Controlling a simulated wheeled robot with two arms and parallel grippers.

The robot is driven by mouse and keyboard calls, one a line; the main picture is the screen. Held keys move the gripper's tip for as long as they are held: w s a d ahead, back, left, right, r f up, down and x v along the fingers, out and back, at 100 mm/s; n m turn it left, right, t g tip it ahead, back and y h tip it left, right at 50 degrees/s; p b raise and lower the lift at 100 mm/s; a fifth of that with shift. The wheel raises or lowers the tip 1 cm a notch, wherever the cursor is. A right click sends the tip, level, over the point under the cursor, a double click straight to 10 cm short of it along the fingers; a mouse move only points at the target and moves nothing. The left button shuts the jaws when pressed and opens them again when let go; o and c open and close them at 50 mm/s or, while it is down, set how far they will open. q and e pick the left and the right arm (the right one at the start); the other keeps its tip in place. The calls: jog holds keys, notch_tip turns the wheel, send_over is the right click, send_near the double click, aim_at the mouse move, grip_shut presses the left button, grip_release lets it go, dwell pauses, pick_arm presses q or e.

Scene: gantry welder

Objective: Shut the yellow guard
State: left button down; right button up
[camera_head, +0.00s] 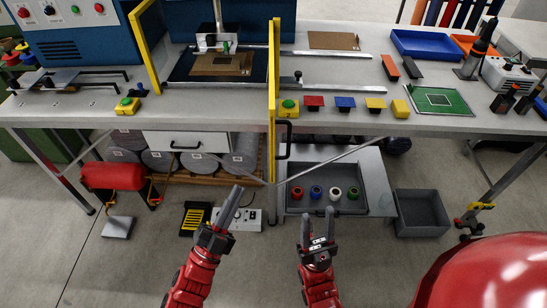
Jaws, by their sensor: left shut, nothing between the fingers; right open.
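The yellow guard (272,100) stands at the right side of the welder bay, seen almost edge-on. It stands open, its lower end showing past the table's front edge. A black handle (283,140) is on its right side. Another yellow frame part (148,45) stands at the left of the bay. The front of the bay between them is uncovered. My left gripper (233,205) is shut and empty, in front of the table, below and left of the handle. My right gripper (317,228) is open and empty, below and right of the handle. Neither touches the guard.
The bay holds a brown board (222,64). Green buttons (288,105) and several coloured blocks line the table's front. Below are a white drawer (188,141), a grey tray (325,180) with coloured rings, and a grey bin (421,212). A red dome (490,275) fills the lower right.

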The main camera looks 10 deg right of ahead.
pick_arm(q)
jog(key=w+d+f+m+g+y+p, duration=0.25)
jog(key=d+m+y, duration=0.2)
jog(key=d, duration=0.45)
notch_tip(320, 180, up, 2)
jog(key=m+y+p, duration=0.1)
jog(key=y+p, duration=0.3)
jog(key=p, duration=0.2)
send_over(276, 158)
jog(key=s+a, duration=0.1)
jog(key=s, duration=0.3)
jog(key=shift+m+t, duration=0.25)
